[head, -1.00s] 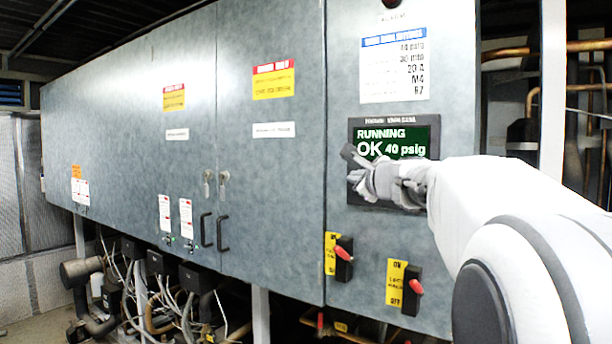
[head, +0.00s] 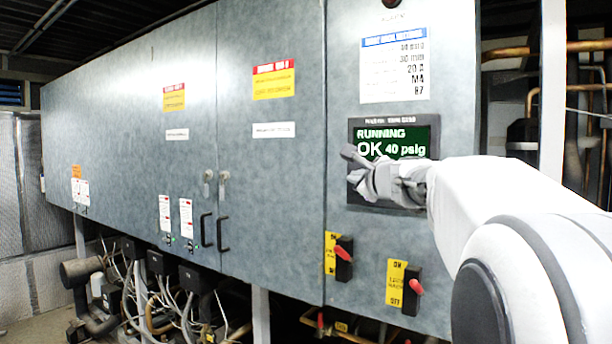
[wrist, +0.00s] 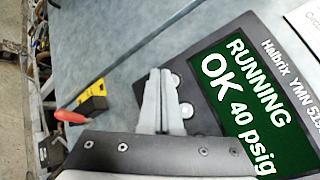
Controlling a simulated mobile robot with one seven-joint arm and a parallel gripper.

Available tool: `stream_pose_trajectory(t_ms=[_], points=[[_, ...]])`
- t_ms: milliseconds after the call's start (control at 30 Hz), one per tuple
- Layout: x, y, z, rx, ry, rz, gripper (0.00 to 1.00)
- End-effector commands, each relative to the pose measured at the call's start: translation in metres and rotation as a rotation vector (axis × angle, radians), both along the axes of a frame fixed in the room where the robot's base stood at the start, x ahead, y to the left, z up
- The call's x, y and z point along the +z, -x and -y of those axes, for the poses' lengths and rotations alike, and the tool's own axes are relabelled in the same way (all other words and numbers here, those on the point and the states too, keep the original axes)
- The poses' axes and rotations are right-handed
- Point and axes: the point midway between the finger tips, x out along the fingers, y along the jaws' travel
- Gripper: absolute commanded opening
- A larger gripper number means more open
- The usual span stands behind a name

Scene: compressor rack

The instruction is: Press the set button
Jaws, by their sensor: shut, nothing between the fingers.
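The controller panel (head: 434,128) is a dark unit on the grey cabinet. Its green screen (head: 405,140) reads "RUNNING OK 40 psig". My gripper (head: 350,155) is in front of the panel's lower left part and covers the area below the screen. No button labels are readable, so I cannot tell which is set. Whether the fingertips touch the panel is unclear.
Two rotary switches with red handles, left (head: 344,252) and right (head: 414,287), sit below the panel on yellow plates. A white settings label (head: 394,70) is above it. Cabinet doors with black handles (head: 222,232) extend left; pipes run at right.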

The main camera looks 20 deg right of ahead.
Motion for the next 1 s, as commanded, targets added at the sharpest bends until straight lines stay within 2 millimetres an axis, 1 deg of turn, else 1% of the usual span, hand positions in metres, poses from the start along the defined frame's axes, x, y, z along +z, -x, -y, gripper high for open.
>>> stream_pose_trajectory(t_ms=[200, 1000], points=[[0.0001, -0.0041, 0.0063, -0.001, 0.001, 0.000, 0.00], [-0.0002, -0.0076, 0.0104, -0.001, 0.000, -0.001, 0.00]])
